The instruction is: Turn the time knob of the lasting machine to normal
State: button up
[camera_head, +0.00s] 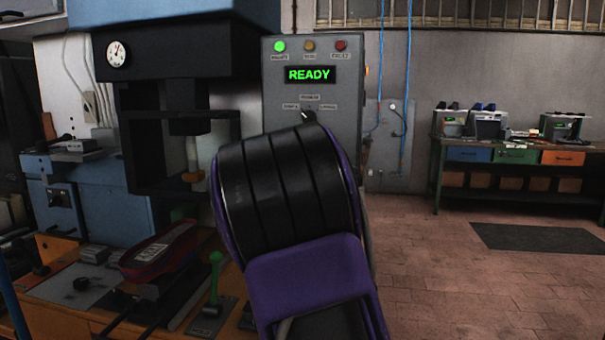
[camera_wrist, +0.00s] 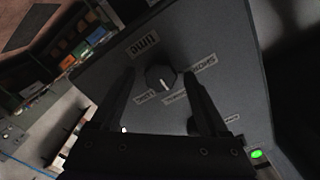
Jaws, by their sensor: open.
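The time knob (camera_wrist: 160,78) is a round dark dial with a white pointer line on the grey panel (camera_wrist: 226,60) of the machine's control box, in the wrist view. A tag reading "time" (camera_wrist: 145,46) is beside it. Small label tags sit around it, too blurred to read surely. The pointer faces down in that picture, toward my gripper. My gripper (camera_wrist: 159,74) is open, with one finger on each side of the knob. I cannot tell whether either finger touches it.
The box's display (camera_head: 309,75) reads READY, and its green lamp (camera_head: 280,46) is lit. The blue and black press (camera_head: 165,50) stands to the left, with a green-handled lever (camera_head: 215,275) on its bench. A workbench (camera_head: 438,160) stands far right, past open floor.

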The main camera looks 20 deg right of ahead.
jog(key=p+v, duration=0.1)
jog(key=v, duration=1.6)
jog(key=shift+p, duration=0.4)
jog(key=shift+a, duration=0.1)
